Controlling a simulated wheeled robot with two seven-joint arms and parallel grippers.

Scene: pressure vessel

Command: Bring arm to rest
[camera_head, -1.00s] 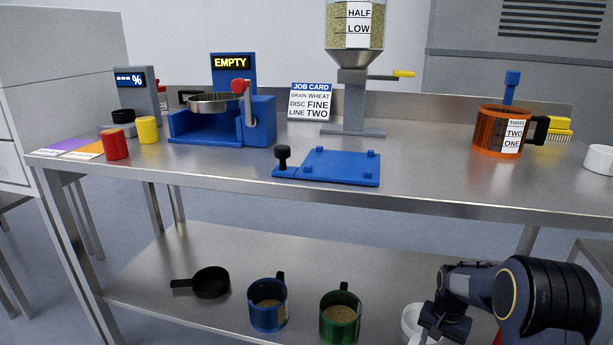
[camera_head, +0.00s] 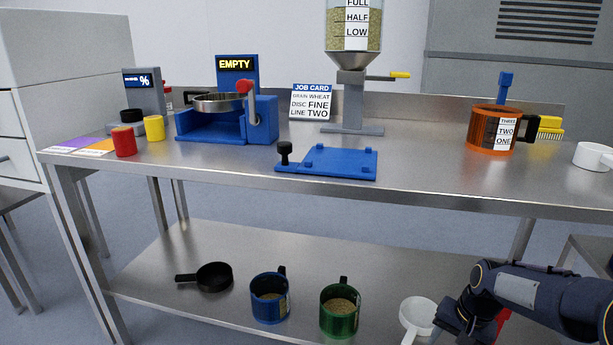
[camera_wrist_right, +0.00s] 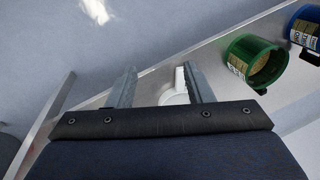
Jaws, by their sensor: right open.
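My right arm comes in at the lower right of the head view, its dark gripper (camera_head: 452,325) low and in front of the bench's right part. In the right wrist view the two grey fingers (camera_wrist_right: 162,88) are spread apart with nothing held between them. A white handled cup (camera_head: 418,314) stands on the lower shelf just left of the gripper in the head view. It also shows partly between the fingers in the wrist view (camera_wrist_right: 176,96), beyond them. My left gripper is not in view.
The lower shelf (camera_head: 220,245) also holds a black pan (camera_head: 214,277), a blue mug (camera_head: 268,305) and a green mug (camera_head: 338,318) with grain. Above are a blue fixture plate (camera_head: 340,162), a grain mill (camera_head: 350,80) and an orange canister (camera_head: 490,132). The floor at front left is free.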

